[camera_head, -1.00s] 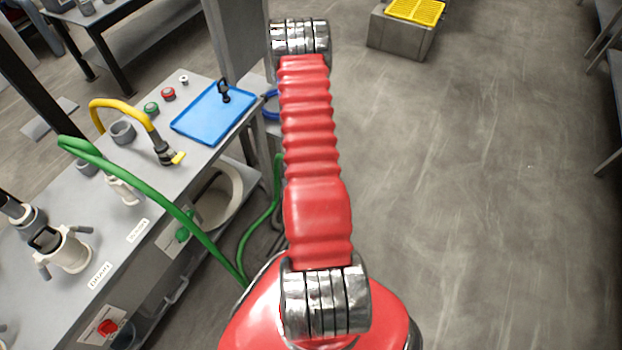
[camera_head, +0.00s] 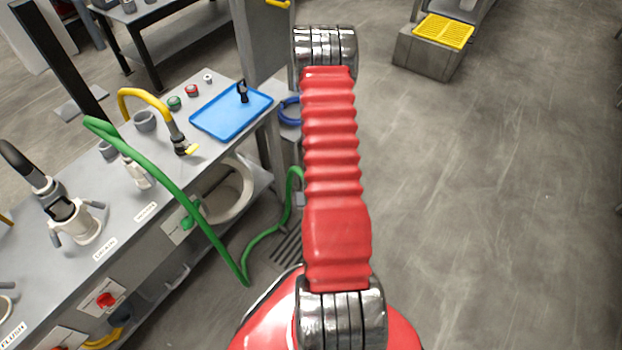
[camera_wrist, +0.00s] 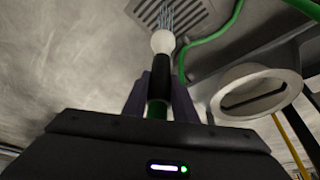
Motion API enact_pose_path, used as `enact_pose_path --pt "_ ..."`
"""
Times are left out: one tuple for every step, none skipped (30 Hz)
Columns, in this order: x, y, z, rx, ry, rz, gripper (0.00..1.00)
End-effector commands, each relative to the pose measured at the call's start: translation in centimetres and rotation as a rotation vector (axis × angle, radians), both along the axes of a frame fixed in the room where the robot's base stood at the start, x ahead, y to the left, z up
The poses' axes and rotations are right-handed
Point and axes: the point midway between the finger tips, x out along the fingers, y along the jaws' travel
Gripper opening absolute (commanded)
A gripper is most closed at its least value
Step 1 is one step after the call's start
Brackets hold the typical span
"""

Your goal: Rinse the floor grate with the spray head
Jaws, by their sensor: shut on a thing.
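The spray head (camera_wrist: 161,65), a black body with a round white nozzle, is held between the dark fingers of my gripper (camera_wrist: 160,98) in the wrist view. Its nozzle points at the slotted floor grate (camera_wrist: 190,10), at the top of that view. Thin pale streams run from the nozzle onto the grate's slots. The grate also shows in the head view (camera_head: 287,248), partly hidden behind my red arm. The green hose (camera_head: 245,262) loops from the bench down to the floor near the grate. My gripper is out of sight in the head view.
The grey bench (camera_head: 130,215) with a blue tray (camera_head: 232,112) and a yellow curved hose (camera_head: 150,103) stands at left. A white round basin (camera_wrist: 255,92) is right of my gripper. A yellow-topped box (camera_head: 430,55) stands far right. The right floor is clear.

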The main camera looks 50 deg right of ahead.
Motion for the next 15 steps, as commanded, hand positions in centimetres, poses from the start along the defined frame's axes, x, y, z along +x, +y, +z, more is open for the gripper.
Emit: enact_pose_path --pt "0.6 0.2 0.5 -0.003 -0.002 0.012 0.00" --pt "0.8 0.4 0.8 -0.002 -0.002 0.017 0.00" --pt "1.2 0.5 1.2 -0.003 -0.003 0.025 0.00" --pt "1.4 0.7 1.5 -0.004 -0.003 0.031 0.00" --pt "1.8 0.9 1.8 -0.004 -0.004 0.039 0.00" --pt "2.2 1.1 2.2 -0.003 -0.003 0.049 0.00" --pt "2.5 1.3 2.6 -0.003 -0.004 0.056 0.00" --pt "2.9 1.5 3.0 -0.005 -0.004 0.066 0.00" --pt "3.5 1.9 3.5 -0.004 -0.003 0.079 0.00" --pt "4.0 2.1 4.0 -0.004 -0.004 0.089 0.00" --pt "4.4 2.4 4.5 -0.006 -0.004 0.100 0.00" --pt "5.3 2.9 5.3 -0.006 -0.004 0.119 0.00" --pt "5.9 3.3 5.9 -0.006 -0.005 0.133 0.00" --pt "6.6 3.7 6.6 -0.006 -0.005 0.149 0.00" --pt "7.5 4.4 7.5 -0.006 -0.005 0.171 0.00"
